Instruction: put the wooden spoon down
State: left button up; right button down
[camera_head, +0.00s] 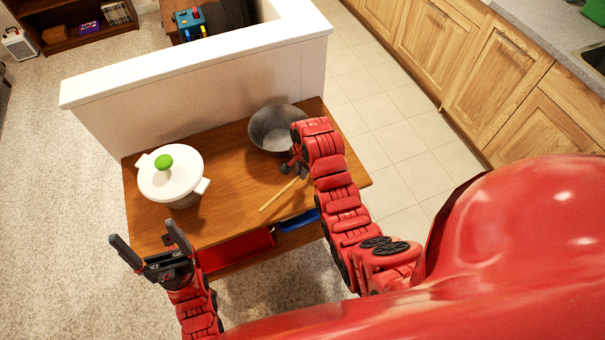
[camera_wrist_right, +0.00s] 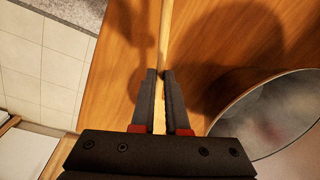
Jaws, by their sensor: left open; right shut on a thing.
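The wooden spoon (camera_head: 279,196) shows in the head view as a thin light stick over the right front part of the wooden table (camera_head: 240,175). My right gripper (camera_head: 294,169) is shut on the spoon, just in front of the metal pot. In the right wrist view the spoon's stick (camera_wrist_right: 165,32) runs between the two fingers (camera_wrist_right: 160,74). I cannot tell whether the spoon touches the tabletop, and its other end is hidden by my gripper and arm. My left gripper (camera_head: 141,231) is open and empty near the table's front left corner.
A grey metal pot (camera_head: 256,131) stands at the table's back right; its rim (camera_wrist_right: 232,104) is close in the wrist view. A white lidded pot (camera_head: 170,183) with a green knob stands at the left. A white half wall (camera_head: 200,95) rises behind. The tabletop between the pots is clear.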

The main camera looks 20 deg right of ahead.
jog(key=shift+w+d+f+p, duration=0.1)
jog(key=shift+w+d+p, duration=0.15)
jog(key=shift+p, duration=0.05)
notch_tip(320, 180, down, 2)
jog(key=shift+f+p, duration=0.25)
jog(key=shift+p, duration=0.7)
jog(key=shift+f, duration=0.5)
jog(key=shift+f, duration=0.15)
jog(key=c, duration=0.9)
grip_release()
jog(key=shift+r, duration=0.2)
